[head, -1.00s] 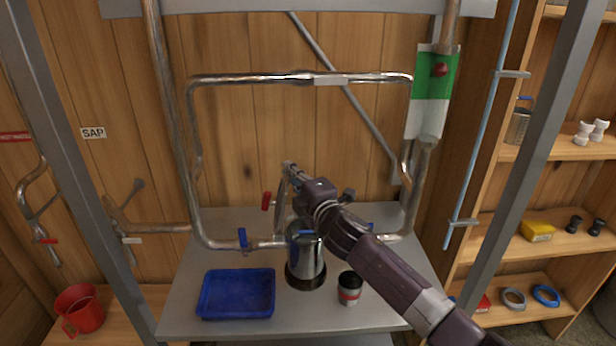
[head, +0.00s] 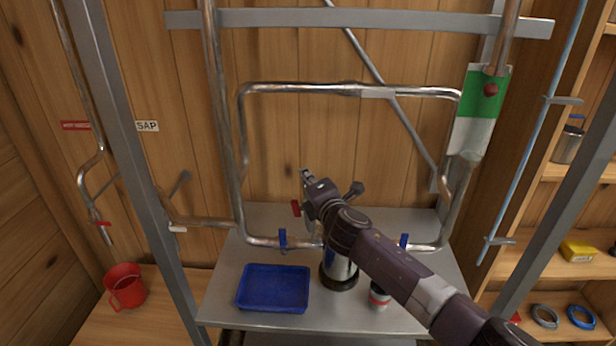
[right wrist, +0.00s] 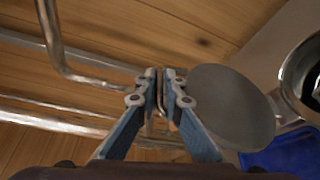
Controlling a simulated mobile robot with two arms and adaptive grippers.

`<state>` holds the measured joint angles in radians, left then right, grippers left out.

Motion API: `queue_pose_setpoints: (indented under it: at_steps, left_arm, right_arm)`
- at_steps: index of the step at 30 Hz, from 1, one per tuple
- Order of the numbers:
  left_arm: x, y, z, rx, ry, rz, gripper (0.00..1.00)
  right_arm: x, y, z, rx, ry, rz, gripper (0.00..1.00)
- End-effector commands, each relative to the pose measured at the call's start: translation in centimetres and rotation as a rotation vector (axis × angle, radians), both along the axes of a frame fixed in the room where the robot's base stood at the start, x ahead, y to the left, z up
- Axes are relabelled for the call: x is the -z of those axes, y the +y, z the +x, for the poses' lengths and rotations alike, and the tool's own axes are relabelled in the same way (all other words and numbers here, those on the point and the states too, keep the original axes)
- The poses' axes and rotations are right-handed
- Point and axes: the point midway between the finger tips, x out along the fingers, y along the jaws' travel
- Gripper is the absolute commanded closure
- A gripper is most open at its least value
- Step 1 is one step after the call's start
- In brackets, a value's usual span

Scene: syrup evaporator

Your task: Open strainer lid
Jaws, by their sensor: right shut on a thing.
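The strainer (head: 340,272) is a shiny metal cylinder on a dark base, upright on the grey table. Its top is partly hidden by my right arm in the head view. In the right wrist view its open round mouth (right wrist: 308,80) shows at the right edge. My right gripper (right wrist: 160,82) is shut on a thin metal handle at the lid's left side. In the head view the right gripper (head: 308,178) is above and left of the strainer. My left gripper is not in view.
A blue tray (head: 273,309) lies left of the strainer, and a small cup with a red band (head: 379,297) stands right of it. Metal pipes (head: 241,170) with blue and red valve handles run behind. A red jug (head: 125,290) is at the left.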

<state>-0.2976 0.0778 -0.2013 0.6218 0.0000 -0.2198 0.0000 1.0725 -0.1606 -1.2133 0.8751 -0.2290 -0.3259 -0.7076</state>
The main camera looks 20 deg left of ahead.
Motion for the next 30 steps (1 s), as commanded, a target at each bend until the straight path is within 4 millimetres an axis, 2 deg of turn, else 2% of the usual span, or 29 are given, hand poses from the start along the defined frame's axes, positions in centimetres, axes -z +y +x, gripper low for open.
queue_pose_setpoints:
  at_steps: [5,6,10,22,30]
  left_arm:
    - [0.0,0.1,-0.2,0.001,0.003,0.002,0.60]
    - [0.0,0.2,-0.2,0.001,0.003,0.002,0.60]
    - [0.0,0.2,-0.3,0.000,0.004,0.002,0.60]
    - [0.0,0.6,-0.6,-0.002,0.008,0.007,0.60]
    - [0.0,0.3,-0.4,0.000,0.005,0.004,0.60]
  right_arm:
    - [0.0,0.0,0.0,0.000,0.000,0.000,1.00]
    - [0.0,0.0,0.0,0.000,0.000,0.000,0.89]
    - [0.0,0.0,0.0,0.000,0.001,0.001,0.74]
    - [0.0,-0.3,-0.2,0.001,0.000,0.001,0.74]
    - [-0.3,-1.7,-2.1,0.000,0.000,0.001,0.74]
